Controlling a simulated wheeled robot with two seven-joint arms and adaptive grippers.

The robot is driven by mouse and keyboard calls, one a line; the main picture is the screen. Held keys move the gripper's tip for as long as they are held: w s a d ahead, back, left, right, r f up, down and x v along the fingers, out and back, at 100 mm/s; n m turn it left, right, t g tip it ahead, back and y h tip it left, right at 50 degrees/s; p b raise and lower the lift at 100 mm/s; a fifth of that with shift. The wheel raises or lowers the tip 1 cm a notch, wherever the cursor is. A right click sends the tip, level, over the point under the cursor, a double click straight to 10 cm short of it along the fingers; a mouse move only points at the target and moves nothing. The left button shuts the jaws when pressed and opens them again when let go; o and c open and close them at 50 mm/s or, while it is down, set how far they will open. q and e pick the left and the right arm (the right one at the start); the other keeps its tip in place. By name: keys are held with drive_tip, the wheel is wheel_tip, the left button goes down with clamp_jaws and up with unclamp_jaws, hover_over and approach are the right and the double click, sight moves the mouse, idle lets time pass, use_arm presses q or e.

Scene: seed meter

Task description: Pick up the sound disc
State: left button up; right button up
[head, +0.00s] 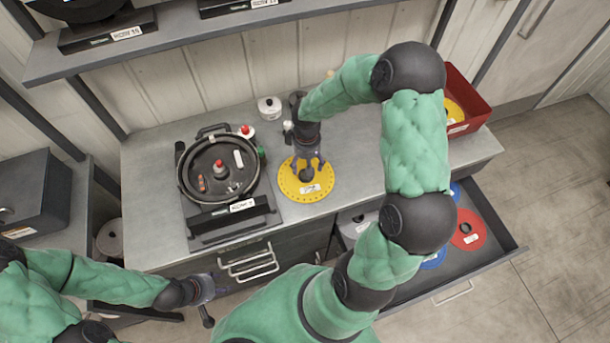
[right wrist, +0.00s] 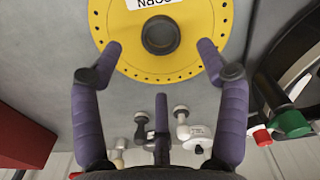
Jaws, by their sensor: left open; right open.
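A yellow disc (head: 291,188) with a ring of small holes, a dark hub and a white label lies flat on the counter. It fills the upper part of the right wrist view (right wrist: 190,60), its label partly cut off. My right gripper (head: 309,172) is over this disc. In the right wrist view its open fingers (right wrist: 161,48) stand either side of the hub, with nothing between them; I cannot tell whether they touch the disc. My left gripper (head: 208,294) is open and empty in front of the counter. Another yellow disc (head: 455,111) lies in the red bin.
The black seed meter (head: 218,167) stands left of the disc on the grey counter (head: 350,150). The red bin (head: 470,92) is at the right end. An open drawer below holds a red disc (head: 468,228) and blue discs. A shelf (head: 190,25) overhangs behind.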

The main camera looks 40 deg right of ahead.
drive_tip(key=shift+w+f, duration=0.2)
drive_tip(key=shift+f, duration=0.7)
drive_tip(key=shift+s+f+b, duration=0.1)
drive_tip(key=shift+f+b, duration=0.2)
drive_tip(key=shift+f, duration=2.35)
drive_tip(key=c, duration=1.3)
